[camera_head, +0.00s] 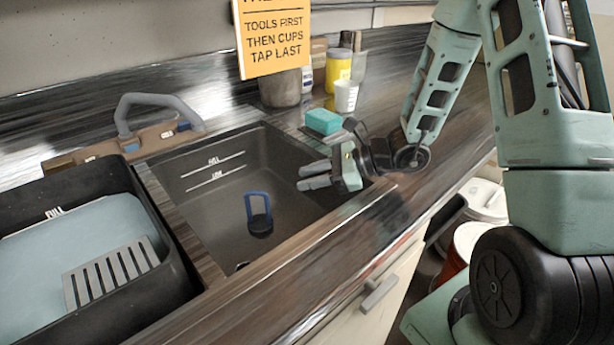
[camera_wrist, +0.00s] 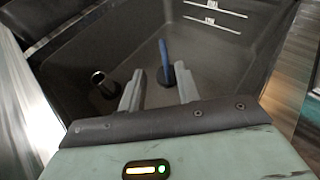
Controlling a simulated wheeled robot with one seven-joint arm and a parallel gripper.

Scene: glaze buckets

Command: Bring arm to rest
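My gripper (camera_head: 316,175) reaches in from the right, over the right side of the dark sink (camera_head: 196,213). It also shows in the wrist view (camera_wrist: 160,88), with two grey fingers apart and nothing held between them. A blue-handled plug (camera_head: 258,208) stands on the sink floor, left of and below the gripper. In the wrist view the blue handle (camera_wrist: 164,57) shows beyond the fingertips, apart from them. My arm is bent, with the forearm raised over the counter.
A black basin (camera_head: 150,215) with bluish liquid and a slotted grey rack (camera_head: 110,272) stands at left. A grey tap (camera_head: 160,103) is behind. A teal sponge (camera_head: 323,121), white cup (camera_head: 346,96) and yellow jar (camera_head: 338,68) stand behind the gripper. An orange note (camera_head: 272,38) hangs above.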

